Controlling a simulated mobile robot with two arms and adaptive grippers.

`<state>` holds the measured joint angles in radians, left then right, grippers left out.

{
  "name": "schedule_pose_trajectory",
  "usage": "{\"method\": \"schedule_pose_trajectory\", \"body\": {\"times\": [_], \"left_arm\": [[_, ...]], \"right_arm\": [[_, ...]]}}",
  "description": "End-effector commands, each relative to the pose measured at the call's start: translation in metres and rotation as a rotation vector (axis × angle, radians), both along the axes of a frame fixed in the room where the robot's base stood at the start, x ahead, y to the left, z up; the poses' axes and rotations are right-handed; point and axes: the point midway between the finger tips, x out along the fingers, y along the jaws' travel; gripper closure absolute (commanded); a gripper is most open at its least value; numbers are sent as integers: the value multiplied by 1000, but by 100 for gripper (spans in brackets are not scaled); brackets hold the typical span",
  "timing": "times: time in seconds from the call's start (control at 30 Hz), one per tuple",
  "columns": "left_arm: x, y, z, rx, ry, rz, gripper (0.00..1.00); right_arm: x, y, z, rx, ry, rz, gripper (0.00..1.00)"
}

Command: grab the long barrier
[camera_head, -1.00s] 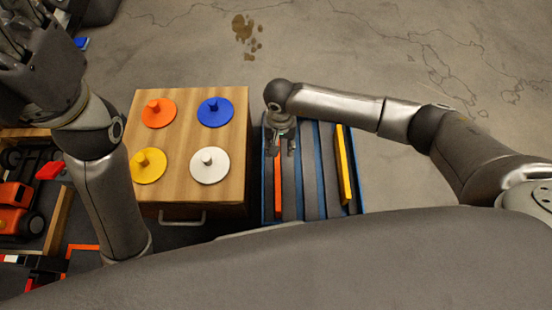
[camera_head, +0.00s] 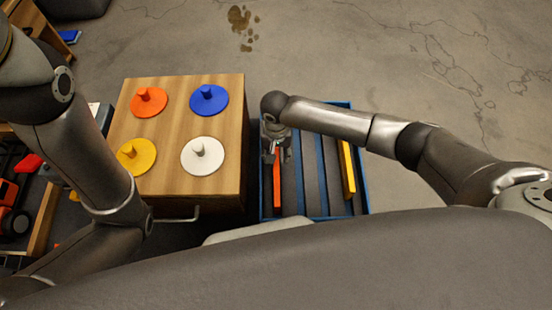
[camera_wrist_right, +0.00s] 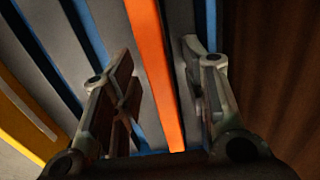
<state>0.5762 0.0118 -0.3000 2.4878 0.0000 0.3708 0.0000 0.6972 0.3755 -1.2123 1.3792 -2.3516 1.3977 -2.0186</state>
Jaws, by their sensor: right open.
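An orange barrier (camera_head: 277,185) and a yellow barrier (camera_head: 347,170) stand on edge in slots of a blue-edged rack (camera_head: 364,190). Which of them is the long one I cannot tell. My right gripper (camera_head: 277,153) is open over the far part of the orange barrier. In the right wrist view the orange barrier (camera_wrist_right: 153,65) runs between the two open fingers, with a gap on each side. The yellow barrier (camera_wrist_right: 25,130) is at the left there, clear of the fingers. My left arm is at the left of the head view, and its gripper is out of the picture.
A wooden cabinet (camera_head: 172,115) stands left of the rack, with orange, blue, yellow and white knobbed discs on top. Its side is close to my right gripper. Several toy vehicle parts lie at the far left. The floor beyond and right of the rack is open.

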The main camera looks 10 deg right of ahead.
Motion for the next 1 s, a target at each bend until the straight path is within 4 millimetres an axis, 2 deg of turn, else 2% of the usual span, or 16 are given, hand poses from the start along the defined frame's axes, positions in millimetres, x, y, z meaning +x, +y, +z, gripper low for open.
{"method": "schedule_pose_trajectory", "body": {"times": [0.23,0.57,1.0], "left_arm": [[-1,0,1,0,-2,0,49],[-1,0,1,0,-2,0,49],[-1,0,2,0,-3,0,49]], "right_arm": [[0,0,-1,1,0,0,59],[0,0,-1,1,0,0,100],[0,0,2,1,-1,0,100]]}}
